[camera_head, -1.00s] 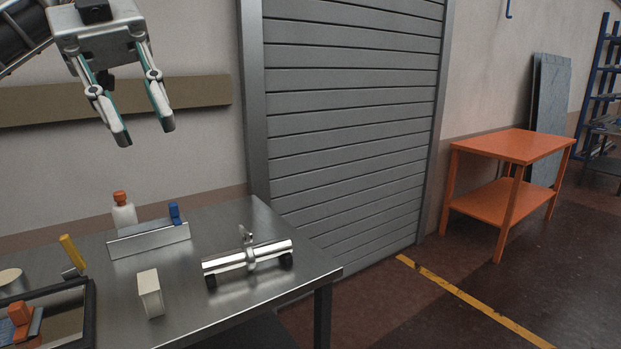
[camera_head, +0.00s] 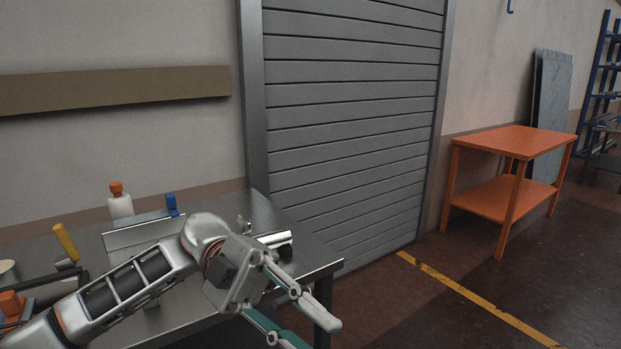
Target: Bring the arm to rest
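My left gripper (camera_head: 314,335) is low in the head view, at the front right corner of the steel table (camera_head: 226,205). Its arm comes in from the lower left, across the front of the table. The two fingers are spread apart with nothing visible between them, and the lower finger runs to the bottom edge of the picture. The arm hides much of the tabletop, including most of the chrome cylinder (camera_head: 275,238). I cannot tell whether the arm touches the table. My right gripper is not in view.
On the table stand a white bottle (camera_head: 120,207) with an orange cap, a blue item (camera_head: 172,204) by a metal bracket (camera_head: 125,239), and a yellow handle (camera_head: 66,242). An orange block (camera_head: 10,304) lies far left. An orange side table (camera_head: 515,145) stands right, beyond open floor.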

